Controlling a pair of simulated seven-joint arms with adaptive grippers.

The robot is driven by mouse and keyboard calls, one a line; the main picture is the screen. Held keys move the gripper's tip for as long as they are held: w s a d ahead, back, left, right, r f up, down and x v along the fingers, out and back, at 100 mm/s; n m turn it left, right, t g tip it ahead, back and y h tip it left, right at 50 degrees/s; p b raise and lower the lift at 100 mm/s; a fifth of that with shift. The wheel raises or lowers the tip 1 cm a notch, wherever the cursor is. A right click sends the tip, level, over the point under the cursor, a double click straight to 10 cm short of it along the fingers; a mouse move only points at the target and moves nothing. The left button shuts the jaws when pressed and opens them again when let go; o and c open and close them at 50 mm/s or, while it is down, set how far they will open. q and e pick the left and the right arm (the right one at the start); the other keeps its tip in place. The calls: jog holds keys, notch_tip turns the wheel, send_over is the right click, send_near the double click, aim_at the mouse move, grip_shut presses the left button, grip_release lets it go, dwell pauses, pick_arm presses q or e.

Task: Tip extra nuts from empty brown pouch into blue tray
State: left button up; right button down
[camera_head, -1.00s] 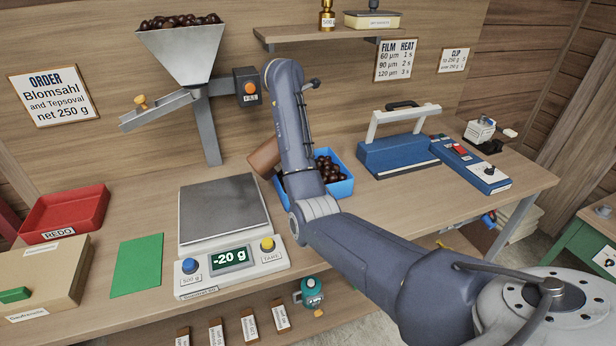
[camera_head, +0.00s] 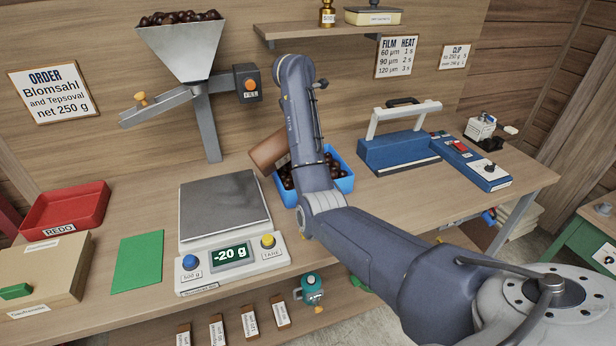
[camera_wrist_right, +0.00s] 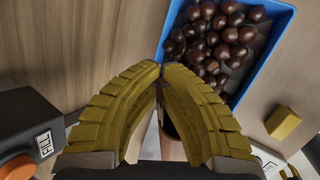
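The brown pouch (camera_head: 269,151) is tilted in the air at the left edge of the blue tray (camera_head: 343,187), apart from the scale. Dark chestnuts (camera_wrist_right: 215,45) lie in the tray, whose blue rim (camera_wrist_right: 268,56) also shows in the right wrist view. My right gripper (camera_wrist_right: 160,68) has its yellow fingers closed together at the tips, with part of the pouch (camera_wrist_right: 172,150) between and below them. In the head view my right arm hides this gripper and part of the tray. My left gripper is in neither view.
The scale (camera_head: 222,205) left of the tray reads -20 g. The hopper (camera_head: 183,50) and fill button box (camera_head: 248,84) stand behind. A red redo tray (camera_head: 66,208) and green mat (camera_head: 138,262) are at left; the blue sealer (camera_head: 398,152) is at right.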

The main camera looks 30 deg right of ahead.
jog(key=shift+d+f+y+p, duration=0.3)
jog(key=shift+d+y+p, duration=0.15)
jog(key=shift+p, duration=0.25)
dwell(1.0)
